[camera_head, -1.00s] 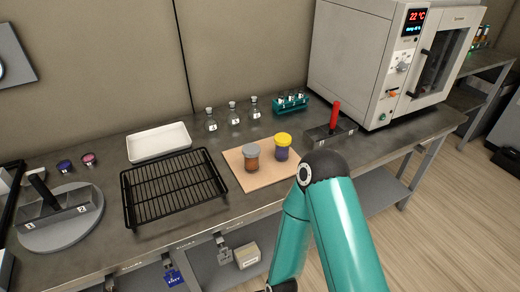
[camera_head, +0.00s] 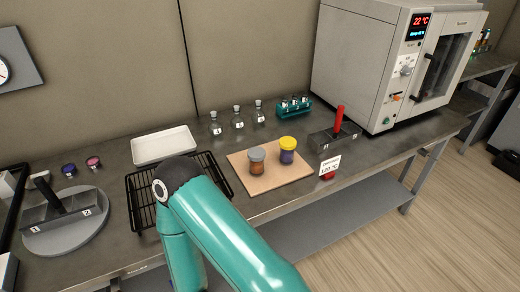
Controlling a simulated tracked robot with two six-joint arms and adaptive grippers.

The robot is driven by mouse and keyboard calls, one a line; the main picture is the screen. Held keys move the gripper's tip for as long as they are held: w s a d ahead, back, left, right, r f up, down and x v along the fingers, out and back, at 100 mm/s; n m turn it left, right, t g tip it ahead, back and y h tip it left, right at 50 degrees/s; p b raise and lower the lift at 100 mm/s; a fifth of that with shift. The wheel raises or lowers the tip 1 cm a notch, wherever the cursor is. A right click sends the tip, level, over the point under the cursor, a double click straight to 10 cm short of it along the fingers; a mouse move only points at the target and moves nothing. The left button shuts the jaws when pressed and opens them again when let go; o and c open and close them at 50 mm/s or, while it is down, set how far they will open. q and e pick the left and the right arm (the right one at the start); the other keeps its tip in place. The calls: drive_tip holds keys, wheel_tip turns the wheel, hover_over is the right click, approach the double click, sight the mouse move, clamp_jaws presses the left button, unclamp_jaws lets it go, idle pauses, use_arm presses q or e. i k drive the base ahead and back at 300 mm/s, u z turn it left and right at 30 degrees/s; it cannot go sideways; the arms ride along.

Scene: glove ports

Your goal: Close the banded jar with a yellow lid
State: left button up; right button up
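Two lidded jars stand upright on a tan board (camera_head: 268,187) on the bench. The jar on the right (camera_head: 287,155) is purple with a yellow lid (camera_head: 288,142) on its top. The jar on the left (camera_head: 257,167) is orange-brown with a grey lid (camera_head: 257,154) on its top. Any bands on the jars are too small to make out. One teal arm of mine rises from the bottom of the view in front of the black rack. No gripper fingers show.
A black wire rack (camera_head: 140,212) and a white tray (camera_head: 164,145) are left of the board. Several stoppered flasks (camera_head: 237,121) and a teal vial rack (camera_head: 293,108) stand behind. A holder with a red handle (camera_head: 340,122), a tag (camera_head: 328,167) and an oven (camera_head: 380,60) are to the right.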

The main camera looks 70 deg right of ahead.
sight(287, 158)
drive_tip(key=z, duration=0.15)
drive_tip(key=k, duration=1.6)
drive_tip(key=z, duration=0.8)
drive_tip(key=i, duration=1)
drive_tip(key=u, duration=0.1)
